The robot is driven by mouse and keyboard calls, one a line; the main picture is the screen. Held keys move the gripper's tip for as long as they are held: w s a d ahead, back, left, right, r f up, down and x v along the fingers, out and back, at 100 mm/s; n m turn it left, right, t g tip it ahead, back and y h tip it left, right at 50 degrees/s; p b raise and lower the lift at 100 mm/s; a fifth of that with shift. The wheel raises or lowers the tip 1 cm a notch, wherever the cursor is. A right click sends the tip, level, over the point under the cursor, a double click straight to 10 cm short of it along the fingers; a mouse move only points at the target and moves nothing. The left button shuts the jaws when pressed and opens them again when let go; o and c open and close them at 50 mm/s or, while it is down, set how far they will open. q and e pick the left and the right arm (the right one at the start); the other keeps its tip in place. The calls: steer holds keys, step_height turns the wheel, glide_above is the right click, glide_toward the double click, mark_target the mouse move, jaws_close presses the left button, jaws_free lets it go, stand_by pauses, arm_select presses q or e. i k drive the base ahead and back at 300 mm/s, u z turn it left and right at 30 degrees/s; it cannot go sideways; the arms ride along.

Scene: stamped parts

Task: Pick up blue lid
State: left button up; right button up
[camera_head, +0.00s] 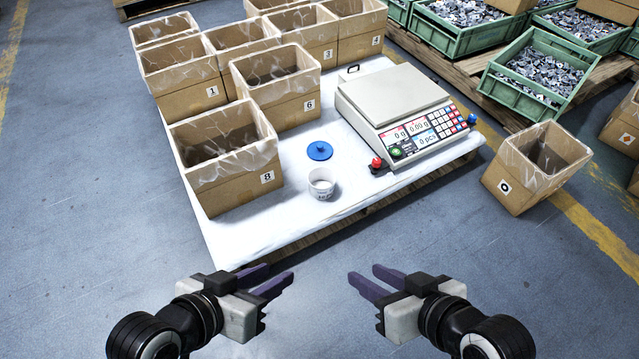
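The blue lid (320,151) is a small round disc with a knob on top. It lies flat on the white table top (252,232), left of the scale. A small white cup (322,184) with a printed label stands just in front of the lid. My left gripper (280,277) is open and empty, in front of the table's near edge. My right gripper (364,279) is open and empty, to the right of it, also in front of the table. Both grippers are well apart from the lid.
A weighing scale (396,92) stands right of the lid, with a red knob (376,163) near its front corner. A cardboard box numbered 8 (229,190) stands left, more boxes behind. A box marked O (512,181) stands right, off the table. Green crates (500,92) hold metal parts.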

mark_target(320, 150)
steer(key=u, duration=1.65)
steer(key=k, duration=0.1)
steer(key=z, duration=3)
steer(key=i, duration=0.75)
steer(key=u, duration=0.75)
steer(key=i, duration=1.05)
steer(key=u, duration=0.25)
